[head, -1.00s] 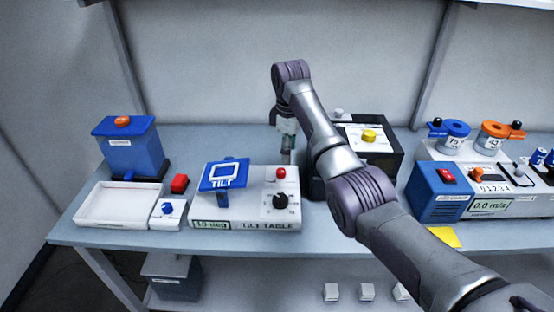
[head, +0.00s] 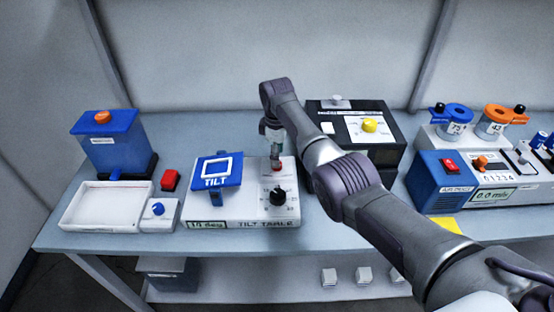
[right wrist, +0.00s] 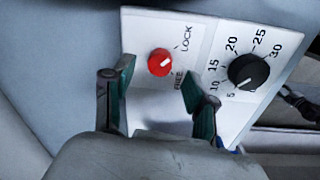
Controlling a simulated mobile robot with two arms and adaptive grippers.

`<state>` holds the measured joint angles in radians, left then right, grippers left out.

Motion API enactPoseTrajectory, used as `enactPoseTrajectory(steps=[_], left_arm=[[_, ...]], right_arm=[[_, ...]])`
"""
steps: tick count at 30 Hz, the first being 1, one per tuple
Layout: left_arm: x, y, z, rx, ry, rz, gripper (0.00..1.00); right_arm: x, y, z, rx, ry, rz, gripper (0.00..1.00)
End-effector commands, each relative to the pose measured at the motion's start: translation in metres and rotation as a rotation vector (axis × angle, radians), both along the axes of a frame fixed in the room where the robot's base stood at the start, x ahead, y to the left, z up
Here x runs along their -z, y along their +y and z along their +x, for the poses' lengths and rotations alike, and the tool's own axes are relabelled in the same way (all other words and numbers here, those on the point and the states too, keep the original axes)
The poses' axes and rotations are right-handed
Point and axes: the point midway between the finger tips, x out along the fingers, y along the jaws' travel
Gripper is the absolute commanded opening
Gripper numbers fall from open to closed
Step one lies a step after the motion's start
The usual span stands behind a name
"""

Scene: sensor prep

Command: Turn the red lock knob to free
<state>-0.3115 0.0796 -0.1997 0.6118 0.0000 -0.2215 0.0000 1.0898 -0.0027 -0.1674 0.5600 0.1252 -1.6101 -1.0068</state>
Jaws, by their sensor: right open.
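The red lock knob (head: 277,168) is on the white tilt table unit (head: 240,213), behind the black dial. In the right wrist view the red knob (right wrist: 160,62) lies between LOCK and FREE labels, and its white mark seems to point toward LOCK. My right gripper (head: 275,157) is above the knob, pointing down. In the right wrist view its two fingers (right wrist: 160,76) are open, one on each side of the knob's near edge, apart from it. My left gripper is not in view.
The black dial (right wrist: 248,71) with degree numbers sits close to the right finger. The blue TILT plate (head: 214,170) stands left of the gripper. A white tray (head: 105,207) lies at far left.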

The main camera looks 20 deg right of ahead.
Motion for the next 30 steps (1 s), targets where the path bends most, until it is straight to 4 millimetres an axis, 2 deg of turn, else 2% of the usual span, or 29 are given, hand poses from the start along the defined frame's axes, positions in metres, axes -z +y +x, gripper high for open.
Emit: enactPoseTrajectory(steps=[3,7,18,28,30], left_arm=[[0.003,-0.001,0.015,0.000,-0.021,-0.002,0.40],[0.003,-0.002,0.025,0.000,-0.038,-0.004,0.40],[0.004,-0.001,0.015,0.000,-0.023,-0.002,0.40],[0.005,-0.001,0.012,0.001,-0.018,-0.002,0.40],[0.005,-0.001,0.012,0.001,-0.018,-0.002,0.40]], right_arm=[[0.019,0.000,0.001,-0.001,0.001,0.000,0.57],[0.030,0.000,0.001,-0.001,0.000,0.000,0.57],[0.035,0.000,0.001,-0.001,-0.001,0.000,0.57],[0.035,0.000,0.001,-0.001,-0.001,0.000,0.02],[0.035,0.000,0.001,-0.001,0.000,0.001,0.00]])
